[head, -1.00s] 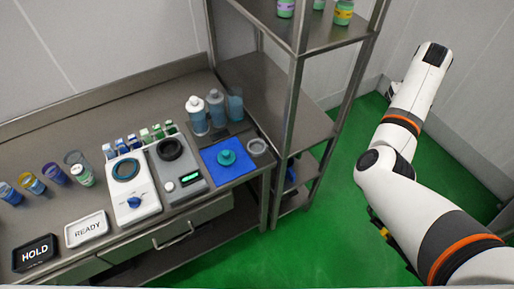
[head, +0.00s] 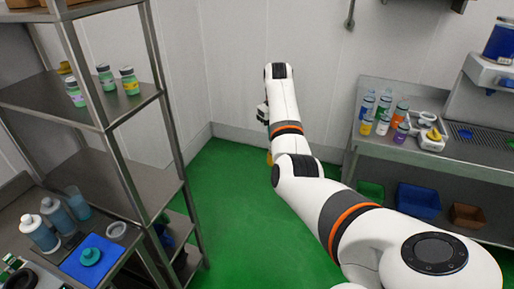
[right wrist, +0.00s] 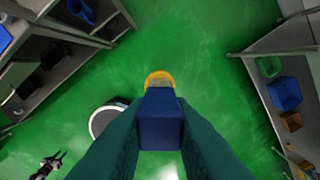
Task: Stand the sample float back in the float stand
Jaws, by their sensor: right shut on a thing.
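My right gripper (right wrist: 160,125) is shut on a dark blue block-shaped grip (right wrist: 160,118). A yellow-orange rounded part (right wrist: 158,77) shows just beyond this grip, and I take the two together for the sample float. In the head view a bit of yellow (head: 269,157) shows beside my right arm, over the green floor; the gripper there is mostly hidden by the arm. I cannot tell for sure which thing is the float stand. A small dark gripper, seemingly my left one (right wrist: 50,164), shows low in the right wrist view, too small to read.
A bench at right holds several bottles (head: 384,108) and a white device with a yellow part (head: 432,136). A steel rack (head: 130,185) stands at left. A blue mat (head: 76,265) with a teal piece and a grey ring (head: 116,230) lie on the left bench. Green floor is open between.

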